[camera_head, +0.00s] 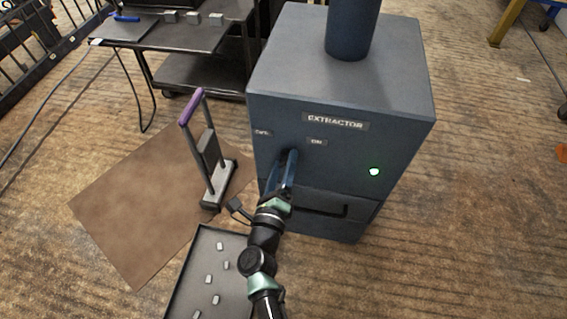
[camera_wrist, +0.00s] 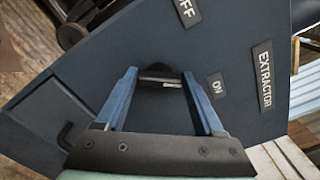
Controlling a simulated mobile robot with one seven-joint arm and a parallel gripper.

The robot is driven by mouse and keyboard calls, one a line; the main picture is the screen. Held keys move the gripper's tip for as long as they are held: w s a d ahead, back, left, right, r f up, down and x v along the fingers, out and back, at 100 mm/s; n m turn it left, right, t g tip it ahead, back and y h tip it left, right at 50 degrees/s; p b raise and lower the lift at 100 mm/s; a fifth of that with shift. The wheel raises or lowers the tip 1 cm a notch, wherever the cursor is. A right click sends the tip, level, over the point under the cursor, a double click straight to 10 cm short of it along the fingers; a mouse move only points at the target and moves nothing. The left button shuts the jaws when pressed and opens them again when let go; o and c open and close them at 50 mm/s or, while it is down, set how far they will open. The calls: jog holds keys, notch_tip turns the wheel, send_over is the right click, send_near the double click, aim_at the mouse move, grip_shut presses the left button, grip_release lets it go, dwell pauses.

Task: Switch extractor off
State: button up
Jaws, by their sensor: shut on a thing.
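The extractor (camera_head: 345,175) is a dark blue-grey box with a pipe on top and an "EXTRACTOR" label. A lit green lamp (camera_head: 374,171) is on its front. In the wrist view, my blue-fingered gripper (camera_wrist: 160,78) is shut on a dark round knob (camera_wrist: 158,72) on the front panel. A pale mark on the knob lies on the side towards the ON label (camera_wrist: 216,86). In the head view, my fingers mostly hide the knob.
A purple-handled metal frame (camera_head: 205,155) stands on a brown mat (camera_head: 135,215) left of the extractor. A dark tray (camera_head: 205,245) with several small pale pieces lies in front. A dark cart (camera_head: 190,40) stands behind left.

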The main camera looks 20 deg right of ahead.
jog(key=n+p, duration=0.1)
jog(key=n, duration=0.2)
jog(key=shift+a, duration=0.1)
jog(key=n+p, duration=0.2)
jog(key=n, duration=0.2)
jog(key=n+p, duration=0.1)
jog(key=n, duration=0.3)
jog(key=shift+f, duration=0.2)
jog(key=shift+f+n+p, duration=0.1)
jog(key=shift+n+p, duration=0.55)
jog(key=shift+n, duration=1.35)
jog(key=o, duration=1.4)
jog(key=p+v, duration=0.3)
jog(key=v, duration=1)
jog(key=shift+p, duration=0.4)
